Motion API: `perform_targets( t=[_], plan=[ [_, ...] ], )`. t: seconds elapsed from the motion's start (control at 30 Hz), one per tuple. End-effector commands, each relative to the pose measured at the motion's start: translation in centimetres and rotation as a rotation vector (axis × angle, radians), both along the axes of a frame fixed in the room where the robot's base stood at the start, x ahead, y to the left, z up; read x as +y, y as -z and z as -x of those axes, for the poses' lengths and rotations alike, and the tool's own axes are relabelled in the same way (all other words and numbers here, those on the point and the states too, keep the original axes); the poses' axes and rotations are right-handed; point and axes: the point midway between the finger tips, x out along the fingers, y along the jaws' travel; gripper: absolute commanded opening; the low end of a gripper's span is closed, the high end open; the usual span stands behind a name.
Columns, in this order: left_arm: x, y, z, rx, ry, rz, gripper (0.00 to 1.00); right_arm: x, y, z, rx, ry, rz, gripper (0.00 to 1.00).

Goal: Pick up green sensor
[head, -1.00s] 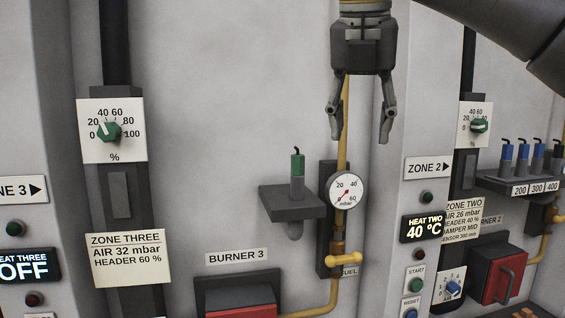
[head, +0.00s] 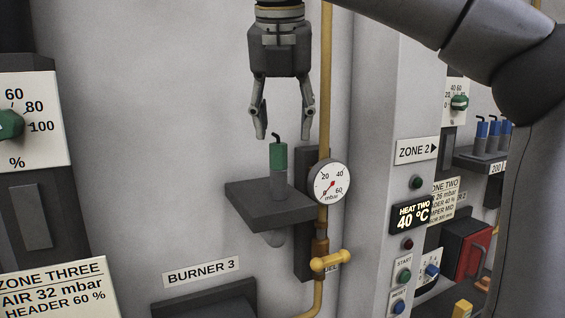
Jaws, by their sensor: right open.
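The green sensor (head: 278,160) stands upright on a small dark shelf (head: 250,203). It has a green upper part, a grey lower body and a short dark stub on top. My right gripper (head: 284,136) is open and empty, pointing down just above the sensor. In the picture its two fingertips lie to either side of the sensor's top stub; I cannot tell the exact depth between them. My left gripper is not in view.
A round pressure gauge (head: 329,183) and a yellow pipe (head: 325,90) with a yellow valve handle (head: 331,261) are close to the shelf's right. The Zone 2 panel (head: 375,120) juts out further right. Several blue sensors (head: 493,132) stand on another shelf.

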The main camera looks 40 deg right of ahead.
Motion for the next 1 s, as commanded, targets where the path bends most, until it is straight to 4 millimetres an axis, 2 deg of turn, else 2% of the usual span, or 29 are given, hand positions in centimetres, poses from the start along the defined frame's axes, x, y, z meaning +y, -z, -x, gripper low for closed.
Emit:
perform_targets(
  t=[0.07, 0.13, 0.33, 0.43, 0.57, 0.77, 0.87, 1.0],
  plan=[
    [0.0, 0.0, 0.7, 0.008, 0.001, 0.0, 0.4, -0.1, 0.5, -0.2, 0.001, 0.0, 0.0, 0.5],
    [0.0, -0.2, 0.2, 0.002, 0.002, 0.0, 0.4, -0.3, 0.9, -0.3, 0.003, 0.001, 0.0, 0.5],
    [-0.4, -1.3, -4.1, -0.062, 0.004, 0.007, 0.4, -1.3, 3.1, -1.0, 0.003, 0.0, 0.0, 0.5],
    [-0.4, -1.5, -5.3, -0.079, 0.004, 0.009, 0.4, -1.6, 4.4, -1.4, 0.003, 0.001, 0.0, 0.5],
    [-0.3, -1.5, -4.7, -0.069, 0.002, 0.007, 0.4, -1.8, 5.1, -1.6, 0.0, 0.001, 0.0, 0.5],
    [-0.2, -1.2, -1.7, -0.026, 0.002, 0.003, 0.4, -1.8, 5.2, -1.6, 0.0, 0.001, 0.0, 0.5],
    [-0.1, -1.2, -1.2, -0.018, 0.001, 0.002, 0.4, -1.8, 5.2, -1.6, 0.0, 0.001, 0.0, 0.37],
    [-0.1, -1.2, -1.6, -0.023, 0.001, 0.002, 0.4, -1.8, 5.2, -1.6, 0.0, 0.001, 0.0, 0.19]
  ],
)
